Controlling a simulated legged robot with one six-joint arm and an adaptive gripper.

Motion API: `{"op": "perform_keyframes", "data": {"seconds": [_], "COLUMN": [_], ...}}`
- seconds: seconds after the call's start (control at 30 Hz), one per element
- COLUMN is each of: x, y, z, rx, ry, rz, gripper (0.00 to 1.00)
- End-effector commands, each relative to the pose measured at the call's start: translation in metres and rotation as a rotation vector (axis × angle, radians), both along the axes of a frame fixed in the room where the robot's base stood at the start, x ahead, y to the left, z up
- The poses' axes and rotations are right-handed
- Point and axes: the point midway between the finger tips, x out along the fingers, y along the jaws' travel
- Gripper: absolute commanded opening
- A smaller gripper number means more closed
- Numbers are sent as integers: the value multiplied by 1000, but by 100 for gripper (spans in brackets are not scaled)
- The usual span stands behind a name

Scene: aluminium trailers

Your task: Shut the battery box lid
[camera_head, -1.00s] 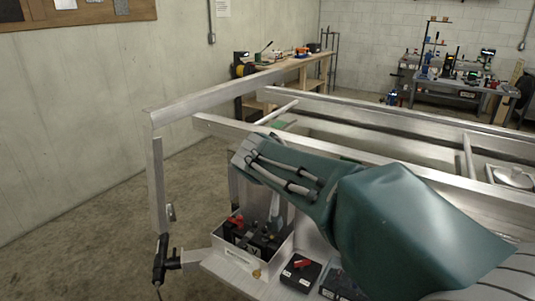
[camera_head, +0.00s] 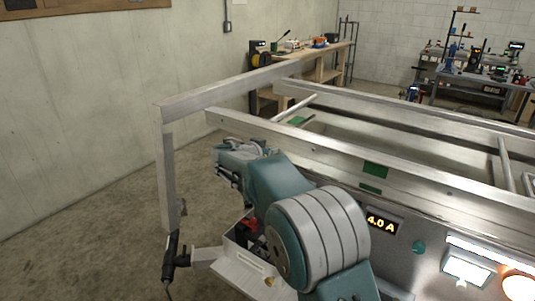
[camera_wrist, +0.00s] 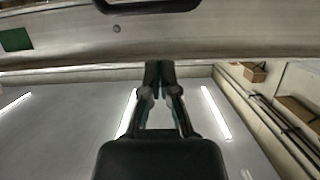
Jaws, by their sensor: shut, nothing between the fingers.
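The open battery box (camera_head: 240,268) is a pale box at the lower middle of the head view, beside the trailer frame. A red-topped battery (camera_head: 248,228) shows inside it. My arm covers the box's right and back parts, and I cannot make out the lid. My gripper (camera_wrist: 159,68) is shut and empty in the wrist view, its fingertips together and apart from the box. The wrist view looks up past a metal rail to the ceiling, with no box or lid in it.
The trailer's aluminium rails (camera_head: 340,145) run above and behind my arm. A black jack (camera_head: 173,262) stands left of the box. A panel display reading 4.0 A (camera_head: 382,222) and a bright lamp (camera_head: 518,286) are at right. The floor at left is clear.

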Motion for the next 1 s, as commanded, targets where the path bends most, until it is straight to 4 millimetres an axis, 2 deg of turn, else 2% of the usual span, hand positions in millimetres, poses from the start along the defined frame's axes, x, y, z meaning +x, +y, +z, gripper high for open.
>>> {"op": "perform_keyframes", "data": {"seconds": [0.1,0.4,0.7,1.0], "x": [17,49,22,18], "y": [-11,-33,-14,-12], "z": [-8,-21,-38,-41], "rx": [-1,-2,-2,0], "ry": [2,1,3,2], "rz": [-3,-3,0,-1], "gripper": [0,0,0,0]}}
